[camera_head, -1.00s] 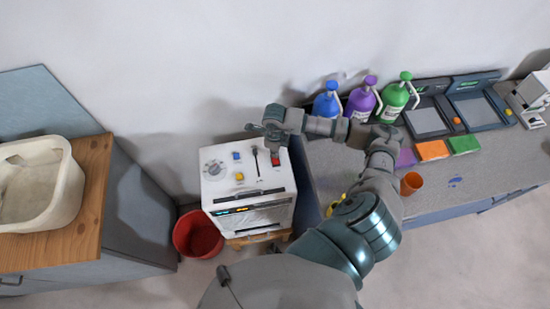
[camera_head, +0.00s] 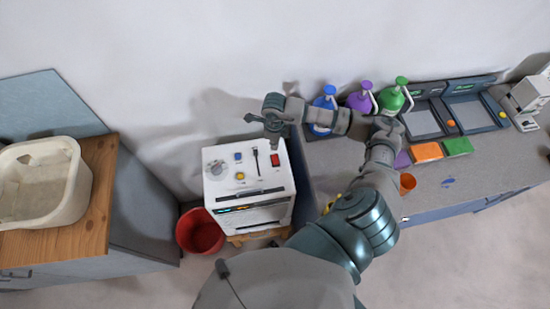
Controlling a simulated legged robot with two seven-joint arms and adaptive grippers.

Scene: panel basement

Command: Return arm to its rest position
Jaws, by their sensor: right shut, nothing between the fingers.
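My right arm reaches up from the bottom middle, bends at the counter and extends left. My right gripper (camera_head: 262,132) is at its end, above the back right part of the white panel box (camera_head: 252,219). It is shut and empty, and looks apart from the box. The box's top carries a grey dial (camera_head: 216,168), a blue button (camera_head: 238,156), a yellow button (camera_head: 240,176), a black lever (camera_head: 256,160) and a red switch (camera_head: 275,160). My left gripper is not in view.
A red bucket (camera_head: 200,232) stands left of the box. A white basin (camera_head: 75,195) sits on the wooden-topped cabinet at left.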

